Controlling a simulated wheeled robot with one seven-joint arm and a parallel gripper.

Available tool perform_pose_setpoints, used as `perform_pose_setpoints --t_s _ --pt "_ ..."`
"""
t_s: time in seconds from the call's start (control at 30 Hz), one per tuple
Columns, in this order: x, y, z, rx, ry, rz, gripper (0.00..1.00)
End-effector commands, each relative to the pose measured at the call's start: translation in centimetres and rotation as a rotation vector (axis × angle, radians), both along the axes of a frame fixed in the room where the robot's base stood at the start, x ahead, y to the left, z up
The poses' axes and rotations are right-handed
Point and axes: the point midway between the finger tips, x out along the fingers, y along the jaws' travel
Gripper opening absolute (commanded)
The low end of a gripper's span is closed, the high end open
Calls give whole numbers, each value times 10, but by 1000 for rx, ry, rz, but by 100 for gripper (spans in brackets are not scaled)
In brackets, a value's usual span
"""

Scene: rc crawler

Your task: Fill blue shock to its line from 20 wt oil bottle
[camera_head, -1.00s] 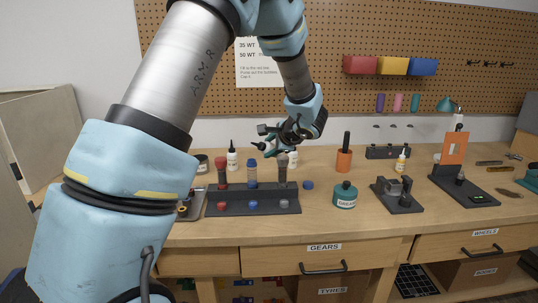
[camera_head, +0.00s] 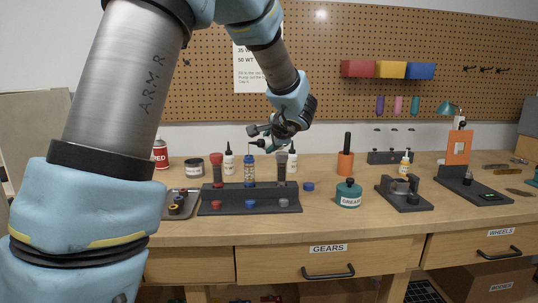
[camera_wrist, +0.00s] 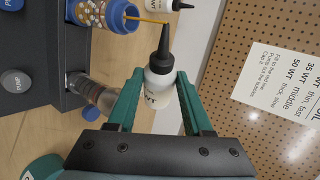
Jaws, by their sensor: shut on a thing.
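My gripper (camera_wrist: 160,78) is shut on a white oil bottle (camera_wrist: 157,92) with a black nozzle. Only "WT" of its label is readable, so I cannot tell the number. The bottle is tipped, and a thin amber stream runs from its nozzle to the open top of the blue shock (camera_wrist: 108,14). The blue shock (camera_head: 250,174) stands upright in the dark rack (camera_head: 285,198), with amber, bubbly-looking contents. I cannot make out its fill line. In the head view my gripper (camera_head: 270,142) is above and right of the shock.
A red shock (camera_head: 217,174) and a grey shock (camera_head: 281,170) stand either side in the rack. Caps sit along its front. White bottles (camera_head: 228,161) stand behind. A grease tub (camera_head: 348,194) is at right, and a parts tray (camera_head: 178,203) at left.

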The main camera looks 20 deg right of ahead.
Motion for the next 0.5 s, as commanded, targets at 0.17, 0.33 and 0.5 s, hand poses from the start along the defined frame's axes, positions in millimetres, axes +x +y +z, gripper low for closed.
perform_pose_setpoints --t_s 0.17,0.33,0.5 --pt "0 0 -2 -51 -23 2 0" --pt "0 0 2 -97 -43 1 0" --pt "0 1 5 -142 -63 2 0"
